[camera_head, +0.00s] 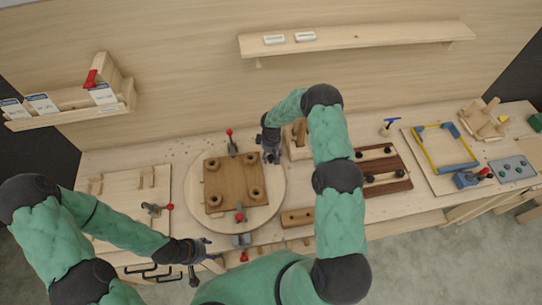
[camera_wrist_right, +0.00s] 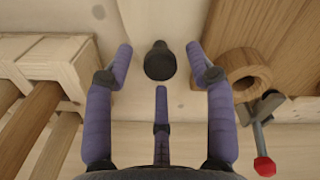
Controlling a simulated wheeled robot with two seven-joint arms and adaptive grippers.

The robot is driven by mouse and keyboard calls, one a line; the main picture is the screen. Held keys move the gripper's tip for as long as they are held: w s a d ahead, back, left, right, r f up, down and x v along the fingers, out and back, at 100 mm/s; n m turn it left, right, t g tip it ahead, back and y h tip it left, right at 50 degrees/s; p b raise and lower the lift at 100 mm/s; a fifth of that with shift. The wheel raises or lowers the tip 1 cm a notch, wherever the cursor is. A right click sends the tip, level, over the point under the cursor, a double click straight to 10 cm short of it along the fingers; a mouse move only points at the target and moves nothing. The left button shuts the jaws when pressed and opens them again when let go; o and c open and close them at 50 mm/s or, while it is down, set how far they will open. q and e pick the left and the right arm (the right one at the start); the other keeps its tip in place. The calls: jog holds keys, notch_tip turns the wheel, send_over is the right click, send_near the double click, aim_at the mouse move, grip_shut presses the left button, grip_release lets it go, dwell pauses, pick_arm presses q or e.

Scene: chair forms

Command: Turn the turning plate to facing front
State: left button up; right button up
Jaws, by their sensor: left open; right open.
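The turning plate (camera_head: 277,190) is a round pale wooden disc on the workbench. A brown square board (camera_head: 233,183) with several round wooden rings is on it, with red-handled clamps at its far and near edges. My right gripper (camera_head: 272,153) is at the plate's far right edge. In the right wrist view its purple fingers (camera_wrist_right: 160,54) are open on either side of a black knob (camera_wrist_right: 160,66), with visible gaps. One wooden ring (camera_wrist_right: 244,72) shows right of the knob. My left gripper (camera_head: 205,258) is open at the bench's front edge, left of and nearer than the plate.
A small wooden block (camera_head: 297,217) lies right of the plate. A pale board with a clamp (camera_head: 135,200) lies left. A striped dark rack (camera_head: 381,170) and a yellow-blue frame (camera_head: 446,149) are further right.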

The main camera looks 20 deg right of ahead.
jog(key=shift+w+f, duration=0.1)
jog(key=shift+f, duration=0.8)
grip_shut()
jog(key=shift+s+d, duration=0.1)
jog(key=shift+s, duration=0.2)
